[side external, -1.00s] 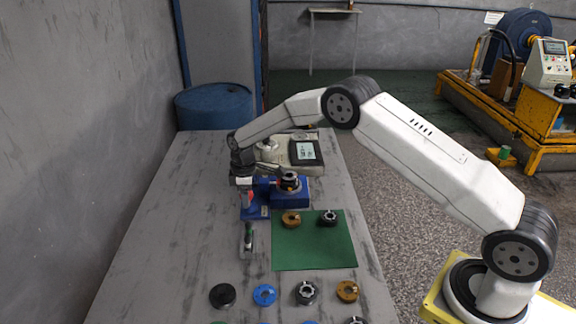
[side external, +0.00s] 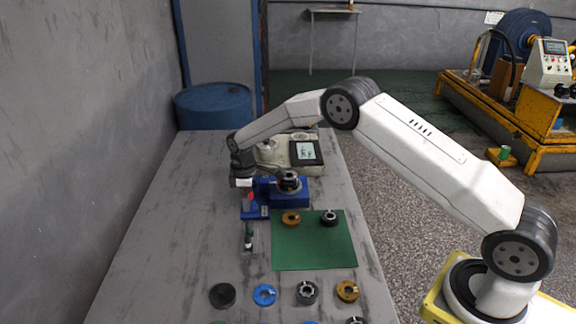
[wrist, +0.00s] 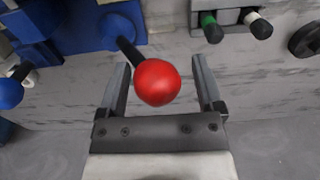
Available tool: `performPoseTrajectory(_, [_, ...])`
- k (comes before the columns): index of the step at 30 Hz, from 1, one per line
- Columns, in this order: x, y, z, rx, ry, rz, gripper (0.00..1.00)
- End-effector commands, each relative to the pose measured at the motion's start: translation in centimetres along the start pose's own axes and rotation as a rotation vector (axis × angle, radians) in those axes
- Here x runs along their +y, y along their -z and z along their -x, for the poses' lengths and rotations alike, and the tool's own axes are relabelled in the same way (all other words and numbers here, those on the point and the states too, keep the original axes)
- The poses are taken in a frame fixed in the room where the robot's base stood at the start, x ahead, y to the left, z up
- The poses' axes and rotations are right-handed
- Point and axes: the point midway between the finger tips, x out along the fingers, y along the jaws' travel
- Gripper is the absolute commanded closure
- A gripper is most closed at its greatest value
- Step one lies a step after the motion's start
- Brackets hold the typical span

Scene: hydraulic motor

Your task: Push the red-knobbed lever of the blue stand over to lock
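The lever's red knob (wrist: 157,82) sits between my gripper's two fingers in the wrist view, with its dark shaft running up and left to the blue stand (wrist: 90,28). In the side view the blue stand (side external: 262,212) stands on the table with the red knob (side external: 249,197) at its left. My gripper (wrist: 162,85) is open, with a gap visible on both sides of the knob. In the side view my gripper (side external: 243,183) is just above the knob, and its fingers are too small to make out.
A blue base holding a dark motor part (side external: 290,181) is beside the stand. A green mat (side external: 315,250) with two parts lies in front. A grey holder (wrist: 230,18) with green and white handles is nearby. Several ring parts lie farther forward; the table's left is clear.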

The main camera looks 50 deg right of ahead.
Motion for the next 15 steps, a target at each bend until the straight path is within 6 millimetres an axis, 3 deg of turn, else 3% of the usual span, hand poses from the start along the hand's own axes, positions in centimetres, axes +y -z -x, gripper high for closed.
performPoseTrajectory(15, [0.1,0.0,2.1,0.002,-0.003,0.000,0.15])
